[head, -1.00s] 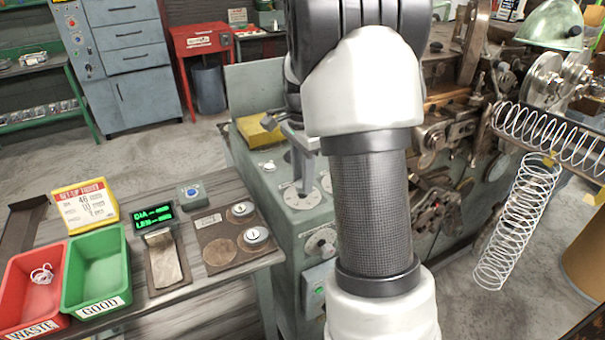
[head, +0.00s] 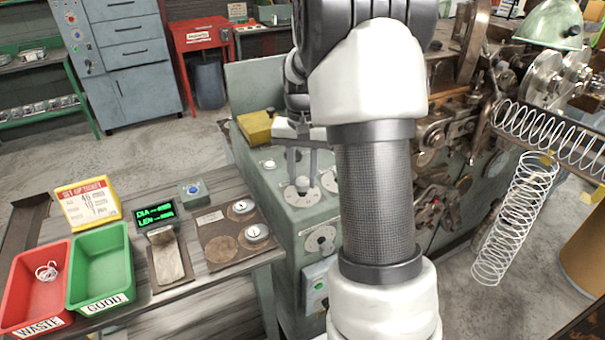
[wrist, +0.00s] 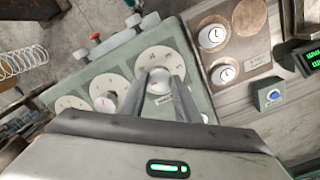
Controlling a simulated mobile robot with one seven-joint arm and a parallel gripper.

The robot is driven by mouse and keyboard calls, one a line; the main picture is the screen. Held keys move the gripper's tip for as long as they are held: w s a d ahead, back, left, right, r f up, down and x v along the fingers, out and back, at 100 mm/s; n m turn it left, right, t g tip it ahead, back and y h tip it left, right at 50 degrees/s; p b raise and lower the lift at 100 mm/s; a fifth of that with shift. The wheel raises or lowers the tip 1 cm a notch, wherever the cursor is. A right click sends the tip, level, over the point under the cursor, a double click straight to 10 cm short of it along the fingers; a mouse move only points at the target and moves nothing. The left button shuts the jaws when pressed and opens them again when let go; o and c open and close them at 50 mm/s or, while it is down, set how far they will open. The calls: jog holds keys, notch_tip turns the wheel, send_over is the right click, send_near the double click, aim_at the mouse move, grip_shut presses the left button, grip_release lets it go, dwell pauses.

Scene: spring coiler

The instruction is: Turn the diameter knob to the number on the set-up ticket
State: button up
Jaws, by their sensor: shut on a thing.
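The green control panel (wrist: 118,62) carries several white dials. My gripper (head: 301,172) reaches down with its two fingers on either side of the knob (wrist: 160,82) of one dial (wrist: 160,60), and is shut on it. The fingers hide part of that dial; its label and pointer are too small to read surely. Another knob (wrist: 104,102) sits free on the dial beside it. The yellow set-up ticket (head: 88,203) stands on the bench at the left; its top number looks like 46, with smaller lines below.
The bench holds a DIA/LEN display (head: 154,213), a blue button box (head: 192,193), a red waste bin (head: 35,285) with a coil inside, and an empty green bin (head: 100,265). The coiler machinery (head: 455,130) stands right; long springs (head: 515,220) hang there.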

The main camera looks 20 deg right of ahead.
aim_at(302, 181)
jog(key=shift+n, duration=1.1)
jog(key=o, duration=1)
jog(key=shift+o, duration=0.2)
jog(key=shift+r, duration=0.15)
notch_tip(302, 181, up, 17)
jog(key=p, duration=0.1)
jog(key=shift+r, duration=0.1)
